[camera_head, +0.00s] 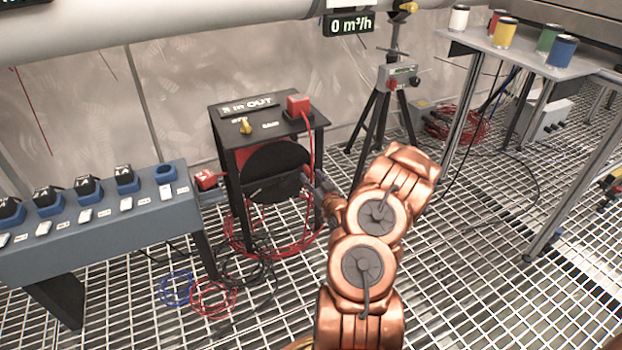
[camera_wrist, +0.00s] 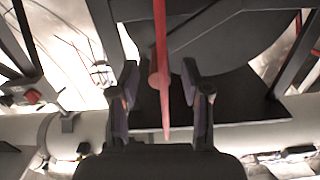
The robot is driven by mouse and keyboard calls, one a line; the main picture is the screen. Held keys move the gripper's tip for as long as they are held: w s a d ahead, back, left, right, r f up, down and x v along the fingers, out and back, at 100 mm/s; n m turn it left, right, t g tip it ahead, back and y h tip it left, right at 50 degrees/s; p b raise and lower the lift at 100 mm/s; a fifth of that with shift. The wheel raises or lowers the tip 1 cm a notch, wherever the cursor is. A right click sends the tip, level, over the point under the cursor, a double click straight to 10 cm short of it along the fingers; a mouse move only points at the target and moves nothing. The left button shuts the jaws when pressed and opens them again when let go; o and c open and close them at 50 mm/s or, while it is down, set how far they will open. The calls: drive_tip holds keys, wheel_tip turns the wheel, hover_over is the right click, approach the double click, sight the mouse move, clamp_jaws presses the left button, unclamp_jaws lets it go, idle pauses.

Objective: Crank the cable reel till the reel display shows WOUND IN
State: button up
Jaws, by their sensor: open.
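The cable reel (camera_head: 275,170) is a large black disc under a small black stand, left of centre in the head view. In the wrist view its dark round face (camera_wrist: 225,35) fills the upper part. The display (camera_head: 248,106) on the stand's top shows text ending in OUT; the first part is hard to read. My gripper (camera_wrist: 159,75) is open in front of the reel, its fingers either side of a red strand (camera_wrist: 160,40), apparently cable. In the head view my gripper is small and dark at the reel's right side. I cannot clearly make out the crank.
A red plug block (camera_head: 298,105) and a yellow knob (camera_head: 245,126) sit on the stand. Red cable coils (camera_head: 265,240) lie on the grating below. A grey bench (camera_head: 100,235) stands left, a tripod (camera_head: 377,115) behind, a table with cans (camera_head: 535,58) right.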

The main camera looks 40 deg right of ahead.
drive_tip(key=shift+x, duration=0.75)
drive_tip(key=shift+c, duration=0.3)
clamp_jaws()
